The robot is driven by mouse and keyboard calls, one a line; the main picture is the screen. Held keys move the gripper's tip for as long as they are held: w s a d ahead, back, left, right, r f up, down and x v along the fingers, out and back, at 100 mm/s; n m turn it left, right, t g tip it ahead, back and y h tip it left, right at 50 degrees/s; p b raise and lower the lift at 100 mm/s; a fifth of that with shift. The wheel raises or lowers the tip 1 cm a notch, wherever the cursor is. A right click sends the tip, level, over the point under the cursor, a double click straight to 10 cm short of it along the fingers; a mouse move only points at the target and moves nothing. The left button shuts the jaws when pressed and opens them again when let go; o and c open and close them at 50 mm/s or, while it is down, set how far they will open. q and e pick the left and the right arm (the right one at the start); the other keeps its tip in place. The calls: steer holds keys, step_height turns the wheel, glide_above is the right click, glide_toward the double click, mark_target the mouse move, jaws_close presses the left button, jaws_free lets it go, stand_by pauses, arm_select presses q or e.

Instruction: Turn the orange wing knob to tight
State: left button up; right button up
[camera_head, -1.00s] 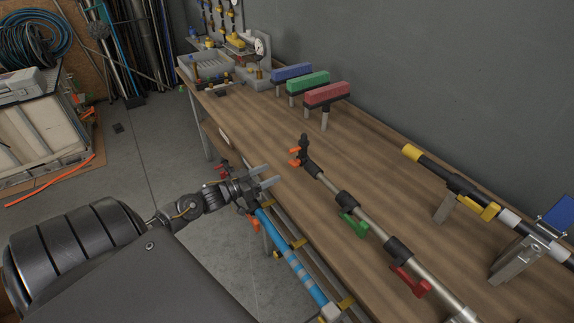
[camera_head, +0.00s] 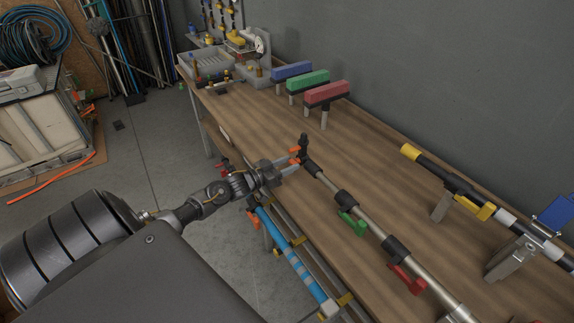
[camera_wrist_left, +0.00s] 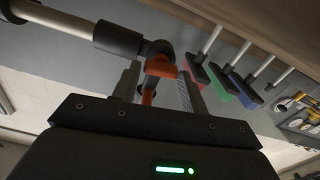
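The orange wing knob (camera_head: 295,154) sits at the far end of a silver pole (camera_head: 325,182), by a black clamp end (camera_head: 304,146) above the bench. My left gripper (camera_head: 290,160) reaches in from the left with its fingers at the knob. In the left wrist view, the orange knob (camera_wrist_left: 159,68) shows between the two fingers of my left gripper (camera_wrist_left: 160,84), with a gap on either side. The fingers are open; contact cannot be seen. My right gripper is in neither view.
A green lever (camera_head: 353,224) and a red lever (camera_head: 408,280) sit farther along the pole. Blue, green and red blocks (camera_head: 326,93) stand behind. A blue pole (camera_head: 292,262) lies below the bench edge.

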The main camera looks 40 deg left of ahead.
arm_select(q)
steer(key=c, duration=0.6)
steer(key=shift+o, duration=0.2)
steer(key=shift+m, duration=0.3)
steer(key=m+b, duration=0.2)
steer(key=m, duration=0.2)
steer(key=shift+d+f, duration=0.15)
steer(key=m+b, duration=0.1)
steer(key=m, duration=0.3)
steer(key=shift+m+b, duration=0.35)
steer(key=shift+m, duration=0.05)
steer(key=m+b, duration=0.1)
steer(key=m, duration=0.1)
steer(key=m+b, duration=0.1)
steer(key=m, duration=0.2)
steer(key=shift+s+d+f+m+b, duration=0.1)
steer(key=shift+f+m+b, duration=0.05)
steer(key=shift+m+b, duration=0.15)
steer(key=m+b, duration=0.2)
steer(key=m, duration=0.2)
steer(key=shift+m, duration=0.3)
